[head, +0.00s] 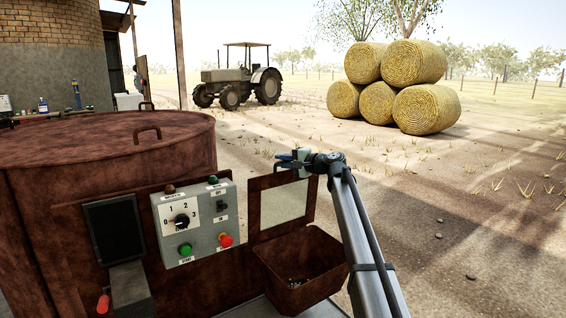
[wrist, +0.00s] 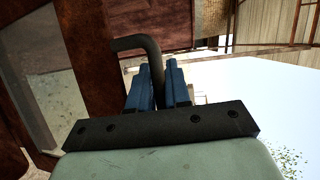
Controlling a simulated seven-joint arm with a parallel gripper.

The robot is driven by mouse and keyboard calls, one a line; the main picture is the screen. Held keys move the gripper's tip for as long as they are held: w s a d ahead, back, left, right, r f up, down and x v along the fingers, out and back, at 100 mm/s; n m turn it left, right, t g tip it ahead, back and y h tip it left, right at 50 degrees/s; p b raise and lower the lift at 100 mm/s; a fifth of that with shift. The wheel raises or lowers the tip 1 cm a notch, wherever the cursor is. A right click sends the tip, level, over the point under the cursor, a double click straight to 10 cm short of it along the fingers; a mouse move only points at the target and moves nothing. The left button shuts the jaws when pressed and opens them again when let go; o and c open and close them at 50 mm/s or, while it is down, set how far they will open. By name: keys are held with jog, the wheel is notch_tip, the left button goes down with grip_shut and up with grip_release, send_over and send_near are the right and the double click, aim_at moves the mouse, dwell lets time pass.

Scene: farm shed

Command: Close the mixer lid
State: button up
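The mixer is a rusty red drum (head: 105,190) at the left of the head view, with a flat round top (head: 90,138) lying level. At its front, a rusty framed lid with a pale pane (head: 284,203) stands upright behind an open rusty box (head: 302,268). The lid's frame also shows in the wrist view (wrist: 82,50). In the wrist view, the blue fingers (wrist: 160,75) are shut on a dark bent handle (wrist: 135,43), which runs to the rusty frame. The exact contact is partly hidden.
A grey control box (head: 195,222) with a dial and buttons is left of the lid. A dark screen (head: 113,230) and red-knobbed lever (head: 103,303) are farther left. Open ground lies right; hay bales (head: 405,85) and a tractor (head: 240,78) stand far back.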

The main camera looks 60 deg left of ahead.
grip_shut()
jog(key=d+f+n+g+y, duration=0.2)
jog(key=d+f+y, duration=0.15)
jog(key=d, duration=0.65)
jog(key=d+f+n+g+y, duration=0.25)
jog(key=d+f, duration=0.25)
jog(key=d, duration=0.6)
jog(key=d+f, duration=0.4)
jog(key=f, duration=0.6)
jog(key=d+f+y, duration=0.1)
jog(key=d+f, duration=0.4)
jog(key=f, duration=0.5)
jog(key=shift+f+n+g, duration=0.3)
jog(key=shift+n+g, duration=0.05)
jog(key=shift+g, duration=0.1)
jog(key=shift+d, duration=0.1)
